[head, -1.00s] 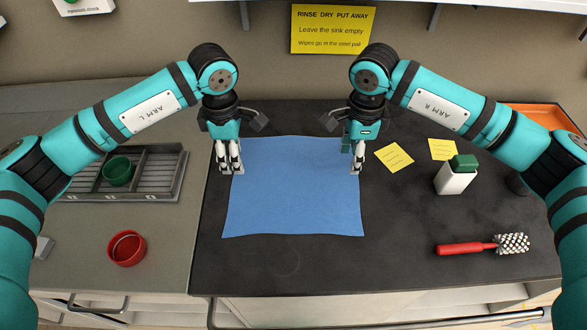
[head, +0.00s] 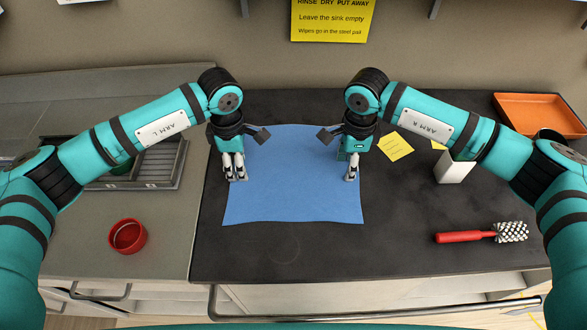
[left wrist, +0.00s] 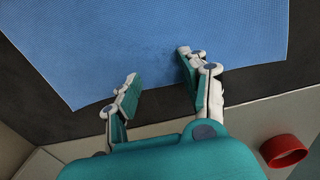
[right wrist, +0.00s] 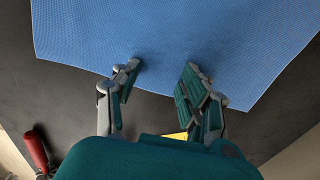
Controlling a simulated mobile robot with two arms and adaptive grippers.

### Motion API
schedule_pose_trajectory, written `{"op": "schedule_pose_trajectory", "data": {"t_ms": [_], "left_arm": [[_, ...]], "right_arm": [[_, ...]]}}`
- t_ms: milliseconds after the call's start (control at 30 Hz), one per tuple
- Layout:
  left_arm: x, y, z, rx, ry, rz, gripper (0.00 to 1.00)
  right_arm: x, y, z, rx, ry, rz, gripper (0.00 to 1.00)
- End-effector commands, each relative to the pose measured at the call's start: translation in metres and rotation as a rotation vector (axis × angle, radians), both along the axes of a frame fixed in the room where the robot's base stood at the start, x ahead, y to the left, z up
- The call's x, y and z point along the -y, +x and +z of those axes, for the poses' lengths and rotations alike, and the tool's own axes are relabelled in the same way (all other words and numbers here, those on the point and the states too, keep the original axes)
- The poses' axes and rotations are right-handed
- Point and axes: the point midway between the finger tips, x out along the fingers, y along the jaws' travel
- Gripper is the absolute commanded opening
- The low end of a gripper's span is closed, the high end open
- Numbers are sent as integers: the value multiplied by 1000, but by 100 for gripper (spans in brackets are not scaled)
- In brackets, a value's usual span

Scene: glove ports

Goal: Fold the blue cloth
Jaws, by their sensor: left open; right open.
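The blue cloth (head: 292,185) lies flat and spread out on the dark counter, with slightly wavy edges. My left gripper (head: 236,179) is open over the cloth's left edge. In the left wrist view my left gripper (left wrist: 158,75) has its fingers apart, with the cloth (left wrist: 150,30) beneath and beyond them. My right gripper (head: 351,178) is open over the cloth's right edge. In the right wrist view my right gripper (right wrist: 163,80) has its fingers apart over the cloth (right wrist: 170,35). Neither gripper holds anything. I cannot tell whether the fingertips touch the cloth.
The counter front is clear.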

Motion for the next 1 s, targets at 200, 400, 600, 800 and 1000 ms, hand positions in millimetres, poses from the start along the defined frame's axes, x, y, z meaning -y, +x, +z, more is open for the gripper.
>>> {"op": "schedule_pose_trajectory", "data": {"t_ms": [200,400,600,800,1000], "left_arm": [[0,-1,-1,-2,1,0,29],[0,-1,-2,-2,1,0,16],[0,-1,-4,-3,2,0,3],[-1,-1,-5,-4,2,0,0],[-1,-2,-5,-5,4,1,0]], "right_arm": [[0,0,-1,-1,0,0,29],[0,-1,-2,-2,-1,0,16],[0,-1,-3,-3,-1,0,3],[0,-1,-4,-3,-1,0,0],[1,-1,-4,-4,-2,0,0]]}}
